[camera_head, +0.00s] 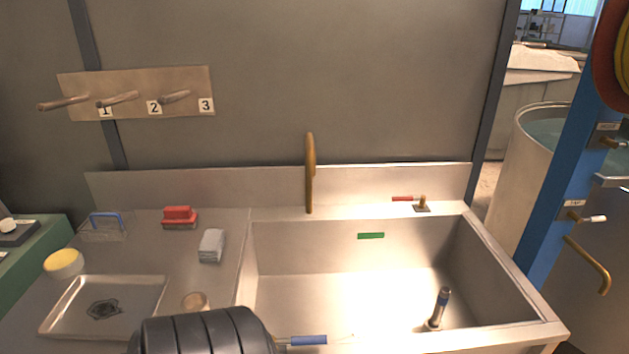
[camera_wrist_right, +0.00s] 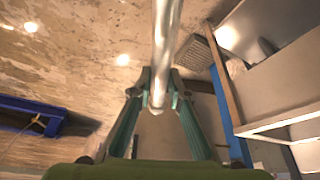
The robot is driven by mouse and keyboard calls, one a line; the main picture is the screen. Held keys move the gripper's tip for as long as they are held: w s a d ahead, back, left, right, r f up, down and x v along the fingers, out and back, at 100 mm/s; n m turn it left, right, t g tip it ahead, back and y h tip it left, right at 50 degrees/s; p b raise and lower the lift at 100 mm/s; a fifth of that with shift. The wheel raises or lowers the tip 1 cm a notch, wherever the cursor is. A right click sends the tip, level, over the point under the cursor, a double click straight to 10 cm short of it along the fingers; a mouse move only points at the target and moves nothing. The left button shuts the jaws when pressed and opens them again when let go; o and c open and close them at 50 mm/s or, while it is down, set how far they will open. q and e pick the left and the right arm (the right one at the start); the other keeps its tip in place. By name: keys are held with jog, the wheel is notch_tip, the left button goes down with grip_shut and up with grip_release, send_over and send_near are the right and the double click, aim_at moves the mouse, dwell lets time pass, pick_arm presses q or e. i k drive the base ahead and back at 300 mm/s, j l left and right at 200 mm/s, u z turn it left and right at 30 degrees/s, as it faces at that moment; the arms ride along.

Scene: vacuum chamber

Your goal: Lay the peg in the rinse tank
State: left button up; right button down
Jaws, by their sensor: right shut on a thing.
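In the right wrist view a long, shiny metal rod (camera_wrist_right: 166,35), which I take as the peg, runs up out of the top of the picture. My right gripper (camera_wrist_right: 158,92) is shut around its lower end, with green fingers on both sides. The rod's far end is out of frame. In the head view a rectangular steel basin (camera_head: 300,258) with a green label stands at the centre right; I take it as the rinse tank. The held rod and right gripper do not show there. My left gripper is in neither view.
A dark post with a blue band (camera_head: 443,300) stands inside the basin. A brass spout (camera_head: 310,170) and a red-handled tap (camera_head: 421,204) are at its back edge. A red brush (camera_head: 180,216), grey block (camera_head: 211,245) and shallow tray (camera_head: 145,288) lie left. A blue handle (camera_head: 308,340) shows in front.

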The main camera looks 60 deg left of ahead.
aim_at(321, 313)
jog(key=i+j+u, duration=0.1)
jog(key=u, duration=0.35)
jog(key=i+u, duration=0.2)
jog(key=u, duration=0.25)
jog(key=i+u, duration=0.15)
jog(key=u, duration=0.3)
jog(key=i+u, duration=0.45)
jog(key=k+u, duration=0.1)
jog(key=u, duration=1.15)
